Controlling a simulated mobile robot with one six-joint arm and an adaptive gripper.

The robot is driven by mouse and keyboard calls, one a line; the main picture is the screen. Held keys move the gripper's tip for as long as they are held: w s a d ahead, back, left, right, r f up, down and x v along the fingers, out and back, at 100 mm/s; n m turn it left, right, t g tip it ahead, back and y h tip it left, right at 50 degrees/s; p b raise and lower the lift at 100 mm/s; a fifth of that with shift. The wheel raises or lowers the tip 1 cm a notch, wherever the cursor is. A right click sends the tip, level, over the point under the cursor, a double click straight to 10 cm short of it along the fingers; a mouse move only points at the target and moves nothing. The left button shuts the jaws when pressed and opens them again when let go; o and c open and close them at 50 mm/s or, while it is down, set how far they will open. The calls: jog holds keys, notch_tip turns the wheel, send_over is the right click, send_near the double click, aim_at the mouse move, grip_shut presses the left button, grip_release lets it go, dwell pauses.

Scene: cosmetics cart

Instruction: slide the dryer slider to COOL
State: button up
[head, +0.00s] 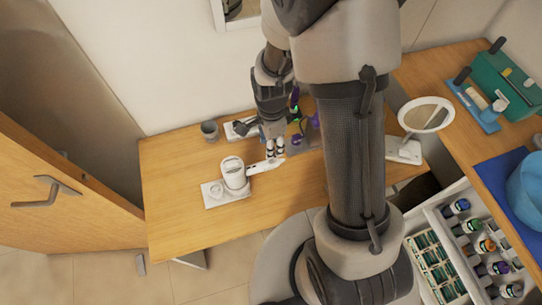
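A white object that looks like the dryer (234,174) stands on a white base plate (214,197) on the wooden table. Its handle (264,166) points right, toward my gripper. The slider and any COOL marking are too small to make out. My gripper (274,150) points down at the outer end of the handle. Its two fingertips show close together, at or just above the handle. I cannot tell whether they touch it or how far apart they are.
A grey cup (209,130) and a white item (240,128) stand behind the dryer. Purple and green items are partly hidden behind my arm. A round mirror (426,115) stands to the right. A drawer of bottles (474,240) is at lower right. The table's front left is clear.

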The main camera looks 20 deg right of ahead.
aim_at(253, 171)
notch_tip(253, 171, down, 8)
jog(key=shift+f+b, duration=0.1)
jog(key=shift+b, duration=0.7)
grip_shut()
